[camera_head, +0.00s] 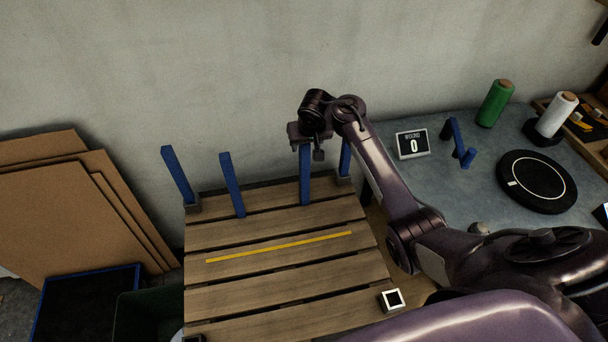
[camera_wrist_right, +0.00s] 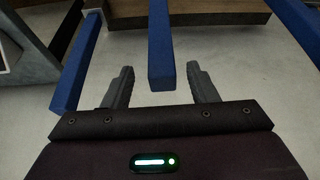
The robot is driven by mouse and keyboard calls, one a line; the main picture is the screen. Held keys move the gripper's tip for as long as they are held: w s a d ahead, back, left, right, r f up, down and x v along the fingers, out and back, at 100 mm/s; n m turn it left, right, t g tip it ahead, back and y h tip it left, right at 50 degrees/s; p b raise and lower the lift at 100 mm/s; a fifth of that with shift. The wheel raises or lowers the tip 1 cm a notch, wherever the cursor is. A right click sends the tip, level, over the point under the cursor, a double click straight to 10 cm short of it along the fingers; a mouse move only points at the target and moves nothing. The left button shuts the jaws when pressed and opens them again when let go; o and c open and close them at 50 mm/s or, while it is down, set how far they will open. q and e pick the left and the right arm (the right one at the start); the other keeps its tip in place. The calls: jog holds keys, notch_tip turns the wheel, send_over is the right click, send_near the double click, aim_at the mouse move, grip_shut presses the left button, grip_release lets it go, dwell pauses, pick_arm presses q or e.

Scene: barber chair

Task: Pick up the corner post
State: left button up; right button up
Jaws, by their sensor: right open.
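Several blue posts stand along the back of the wooden pallet (camera_head: 285,275). The leftmost post (camera_head: 177,174) and the rightmost post (camera_head: 345,157) rise from dark sockets at the back corners. Two more posts, one left of centre (camera_head: 232,185) and one right of centre (camera_head: 305,178), stand between them. I cannot tell which one is the corner post. My right gripper (camera_head: 309,147) is over the top of the right-centre post. In the right wrist view its open fingers (camera_wrist_right: 160,88) have a blue post (camera_wrist_right: 161,45) between them, with gaps on both sides. My left gripper is out of view.
A white-edged square socket (camera_head: 392,299) is at the pallet's front right corner. Brown panels (camera_head: 80,220) lean at left.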

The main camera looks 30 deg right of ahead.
jog(key=x, duration=0.3)
jog(key=shift+w+r, duration=0.15)
jog(key=shift+w, duration=0.05)
jog(key=shift+x, duration=1.05)
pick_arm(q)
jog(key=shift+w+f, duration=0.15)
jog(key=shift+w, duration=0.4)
pick_arm(e)
grip_shut()
